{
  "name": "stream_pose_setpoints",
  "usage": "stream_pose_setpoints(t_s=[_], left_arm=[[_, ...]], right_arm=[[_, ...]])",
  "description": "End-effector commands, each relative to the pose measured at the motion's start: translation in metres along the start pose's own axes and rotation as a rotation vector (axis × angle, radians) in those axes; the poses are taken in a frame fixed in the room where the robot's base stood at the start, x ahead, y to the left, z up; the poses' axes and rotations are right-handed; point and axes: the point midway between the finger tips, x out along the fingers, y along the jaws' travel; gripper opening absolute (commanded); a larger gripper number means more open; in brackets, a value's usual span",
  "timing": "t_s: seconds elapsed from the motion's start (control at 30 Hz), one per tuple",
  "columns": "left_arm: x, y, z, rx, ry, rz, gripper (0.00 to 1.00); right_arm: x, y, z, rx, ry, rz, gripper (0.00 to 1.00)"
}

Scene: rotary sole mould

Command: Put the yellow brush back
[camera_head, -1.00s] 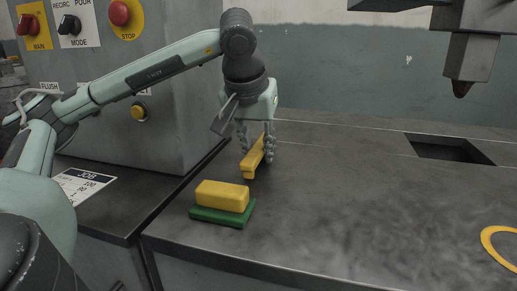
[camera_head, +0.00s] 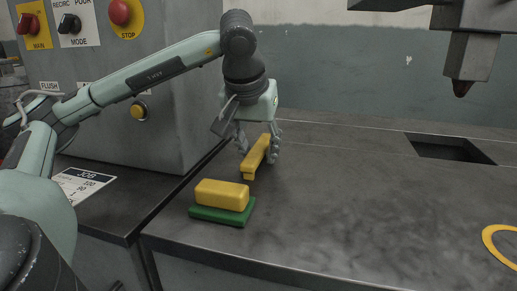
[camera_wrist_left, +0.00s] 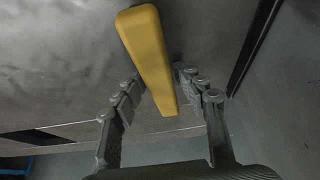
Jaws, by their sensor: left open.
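The yellow brush (camera_head: 257,158), a long narrow yellow bar, lies on the dark table top beyond a yellow block. My left gripper (camera_head: 257,150) is low over its far end, with its jaws open and a finger on each side. In the left wrist view the brush (camera_wrist_left: 149,50) runs from the top edge down between the open fingers (camera_wrist_left: 160,82), with gaps beside it near its lower end. Its underside is hidden. My right gripper is not in view.
A yellow block (camera_head: 222,195) rests on a green pad (camera_head: 217,215) near the table's front edge. A grey control cabinet (camera_head: 150,150) stands left. The middle table is clear.

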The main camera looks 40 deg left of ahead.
Motion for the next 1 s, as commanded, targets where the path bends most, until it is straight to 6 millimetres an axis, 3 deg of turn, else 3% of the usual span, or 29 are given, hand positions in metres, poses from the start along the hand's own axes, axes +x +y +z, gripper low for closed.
stream_pose_setpoints(t_s=[0.17, 0.37, 0.6, 0.73, 1.0], left_arm=[[-0.003, 0.000, -0.001, 0.001, -0.002, -0.001, 0.43], [-0.016, 0.000, -0.007, 0.000, 0.001, 0.000, 0.43], [-0.075, 0.001, -0.006, 0.002, 0.005, 0.004, 0.43], [-0.110, 0.001, -0.008, 0.001, 0.007, 0.004, 0.43], [-0.122, 0.001, -0.006, 0.002, 0.004, 0.004, 0.43]], right_arm=[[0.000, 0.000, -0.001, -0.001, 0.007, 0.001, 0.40], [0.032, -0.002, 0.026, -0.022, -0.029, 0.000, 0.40], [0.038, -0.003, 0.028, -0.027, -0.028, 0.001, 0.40], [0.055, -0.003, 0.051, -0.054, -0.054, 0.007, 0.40], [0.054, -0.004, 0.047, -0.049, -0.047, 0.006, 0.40]])
